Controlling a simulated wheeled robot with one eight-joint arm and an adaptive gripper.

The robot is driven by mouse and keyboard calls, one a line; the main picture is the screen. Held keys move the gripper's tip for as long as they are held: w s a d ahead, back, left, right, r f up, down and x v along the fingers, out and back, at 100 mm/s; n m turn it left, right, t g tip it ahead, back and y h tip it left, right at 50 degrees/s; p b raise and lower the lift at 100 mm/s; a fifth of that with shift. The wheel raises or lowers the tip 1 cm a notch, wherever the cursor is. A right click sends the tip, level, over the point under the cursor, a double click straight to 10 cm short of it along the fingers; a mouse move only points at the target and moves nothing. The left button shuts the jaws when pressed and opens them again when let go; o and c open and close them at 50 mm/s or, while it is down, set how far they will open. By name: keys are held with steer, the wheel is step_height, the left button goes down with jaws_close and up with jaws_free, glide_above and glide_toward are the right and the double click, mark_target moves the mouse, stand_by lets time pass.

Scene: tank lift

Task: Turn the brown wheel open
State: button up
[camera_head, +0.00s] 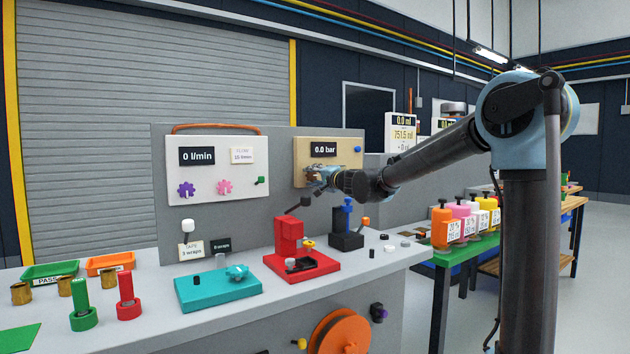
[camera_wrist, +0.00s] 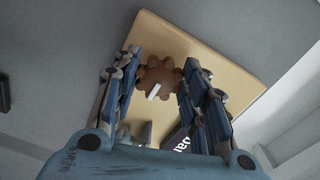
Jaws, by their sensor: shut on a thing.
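The brown wheel (camera_wrist: 160,78) shows in the wrist view, a lobed knob with a white mark, on a beige panel (camera_wrist: 210,48). My gripper (camera_wrist: 157,82) has its two blue fingers on either side of the wheel and is shut on it. In the head view my gripper (camera_head: 318,178) is at the lower left of the beige panel (camera_head: 350,158) and hides the wheel there. A display on this panel (camera_head: 324,150) reads 0.0 bar.
A white panel (camera_head: 212,142) with purple and pink wheels is to the left. Below stand a red press (camera_head: 290,240), a black device with a blue top (camera_head: 347,225) and a teal fixture (camera_head: 215,289) on the bench. Coloured bottles (camera_head: 442,225) stand at right.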

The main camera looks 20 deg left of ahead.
steer(key=shift+f, duration=0.1)
stand_by(0.3)
steer(key=o, duration=1.1)
steer(key=shift+c, duration=0.2)
steer(key=v, duration=1.2)
steer(key=shift+f, duration=0.1)
